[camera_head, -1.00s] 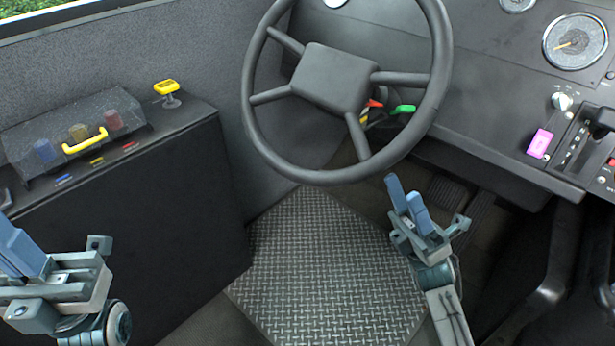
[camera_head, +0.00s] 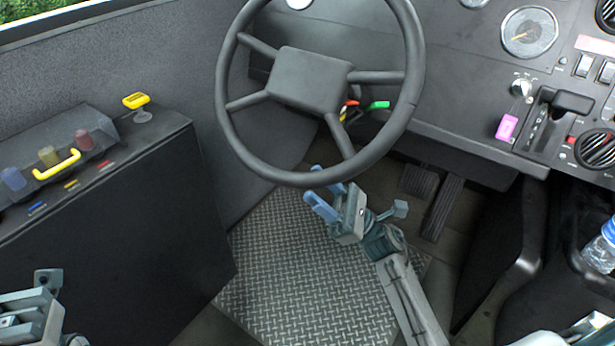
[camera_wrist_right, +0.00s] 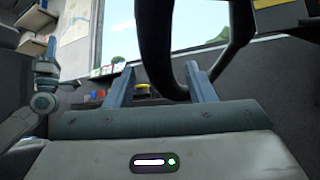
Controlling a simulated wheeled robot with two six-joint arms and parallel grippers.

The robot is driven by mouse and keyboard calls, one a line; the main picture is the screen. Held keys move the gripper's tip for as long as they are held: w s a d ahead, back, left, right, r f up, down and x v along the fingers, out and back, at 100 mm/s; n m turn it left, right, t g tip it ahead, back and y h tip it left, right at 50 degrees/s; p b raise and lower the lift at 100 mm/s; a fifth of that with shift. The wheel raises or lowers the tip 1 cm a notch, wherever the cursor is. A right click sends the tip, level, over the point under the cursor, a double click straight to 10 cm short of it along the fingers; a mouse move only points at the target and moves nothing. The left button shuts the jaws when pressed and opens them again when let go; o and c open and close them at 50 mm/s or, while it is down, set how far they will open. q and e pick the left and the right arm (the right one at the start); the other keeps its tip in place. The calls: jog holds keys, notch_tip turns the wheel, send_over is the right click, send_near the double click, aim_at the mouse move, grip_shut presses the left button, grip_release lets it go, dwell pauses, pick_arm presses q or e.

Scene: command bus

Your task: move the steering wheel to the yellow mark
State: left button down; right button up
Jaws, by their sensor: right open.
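The black steering wheel (camera_head: 308,80) stands in the upper middle of the head view, its spokes apart from the console. My right gripper (camera_head: 312,180) is open at the wheel's lower rim, its blue fingertips close to it. In the right wrist view the dark rim of the wheel (camera_wrist_right: 155,45) passes between and beyond the open fingers (camera_wrist_right: 160,67); I cannot tell if they touch. A small yellow piece (camera_head: 343,117) shows behind the wheel by the lower spoke, near red and green pieces; I cannot tell if it is the mark. My left gripper (camera_head: 30,315) shows only partly at lower left, fingers cut off.
A left console (camera_head: 130,225) carries a clear cover with a yellow handle (camera_head: 57,165) and a yellow knob (camera_head: 136,101). The dashboard (camera_head: 470,90) lies right of the wheel. Pedals (camera_head: 430,195) and a bottle (camera_head: 601,248) are at the right.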

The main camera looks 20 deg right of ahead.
aim_at(308, 178)
jog(key=shift+x, duration=1.25)
jog(key=shift+w+a+r, duration=0.15)
jog(key=shift+a+r, duration=0.1)
jog(key=shift+r, duration=0.05)
